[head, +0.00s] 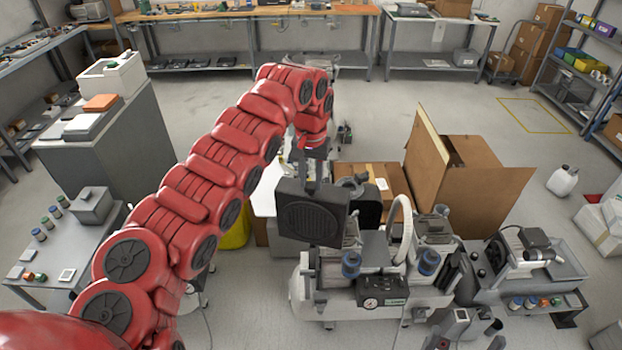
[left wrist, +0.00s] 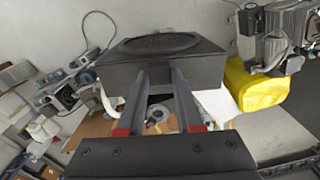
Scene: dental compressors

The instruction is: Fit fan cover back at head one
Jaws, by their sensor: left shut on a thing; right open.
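The fan cover (head: 312,215) is a dark grey square box with a round grille. My left gripper (head: 318,178) is shut on its upper edge and holds it up in front of the compressor. In the left wrist view the cover (left wrist: 160,62) sits at the ends of the two fingers (left wrist: 158,85). The compressor (head: 335,300) has a light base, blue-capped parts and a black gauge box (head: 382,290). The cover hides part of its left side, so I cannot tell which head is bare. What appear to be my right gripper's tips (head: 468,342) stand apart at the bottom edge, empty.
An open cardboard box (head: 470,190) stands behind the compressor. A white hose (head: 402,225) arches above it. Another machine (head: 525,255) is on the right. A small grey table (head: 70,265) and a grey cabinet (head: 120,140) are on the left. A yellow object (left wrist: 255,88) shows in the left wrist view.

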